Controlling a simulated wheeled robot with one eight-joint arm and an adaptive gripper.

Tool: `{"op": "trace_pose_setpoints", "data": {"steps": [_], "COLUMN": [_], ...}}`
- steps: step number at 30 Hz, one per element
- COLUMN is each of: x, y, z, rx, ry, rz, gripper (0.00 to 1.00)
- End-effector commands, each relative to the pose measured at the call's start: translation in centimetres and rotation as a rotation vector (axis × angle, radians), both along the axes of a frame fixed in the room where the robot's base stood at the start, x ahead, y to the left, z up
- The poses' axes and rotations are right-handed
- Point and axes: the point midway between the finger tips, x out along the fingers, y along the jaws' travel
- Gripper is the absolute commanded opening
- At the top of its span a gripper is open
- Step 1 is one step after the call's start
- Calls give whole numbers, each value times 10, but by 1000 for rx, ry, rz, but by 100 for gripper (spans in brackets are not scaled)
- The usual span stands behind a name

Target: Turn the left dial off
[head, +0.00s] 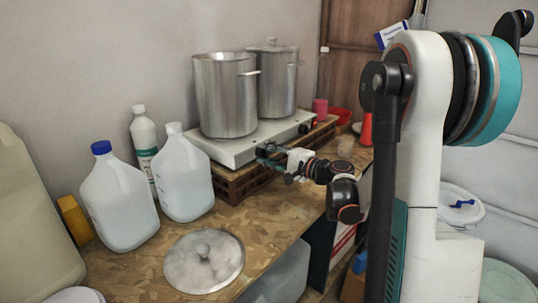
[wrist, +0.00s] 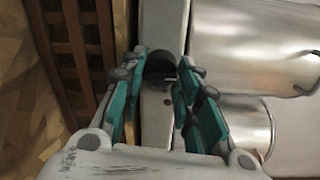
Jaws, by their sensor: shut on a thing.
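The white two-burner hot plate (head: 225,150) stands on a wooden crate, with its dials along the front edge. My gripper (head: 268,152) is at the front of the hot plate, by its left dial. In the wrist view the left dial (wrist: 159,66) is a dark round knob with a small pale mark. My gripper's teal fingers (wrist: 158,78) are on either side of it and shut on it. In the head view my gripper mostly hides this dial. The right dial (head: 303,128) is dark, with a small red spot near it, and is free.
Two steel pots (head: 226,98) (head: 277,85) stand on the hot plate. White jugs (head: 120,200) (head: 184,180) and a bottle stand to the left. A steel lid (head: 203,262) lies on the table in front. The wooden crate (head: 235,185) is just below my gripper.

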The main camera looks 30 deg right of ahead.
Motion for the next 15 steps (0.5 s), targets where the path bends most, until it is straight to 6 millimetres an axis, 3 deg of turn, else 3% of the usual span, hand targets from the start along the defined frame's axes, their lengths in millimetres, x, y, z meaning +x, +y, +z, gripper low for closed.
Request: {"op": "trace_pose_setpoints", "data": {"steps": [8, 9, 11, 12, 15], "x": [0, 0, 0, 0, 0], "y": [0, 0, 0, 0, 0], "z": [-1, -1, -1, -1, 0], "rx": [-2, -2, -1, -1, -1], "ry": [0, 0, 0, 0, 0], "rz": [1, 1, 1, 1, 1], "gripper": [6, 32, 46, 50, 50]}}
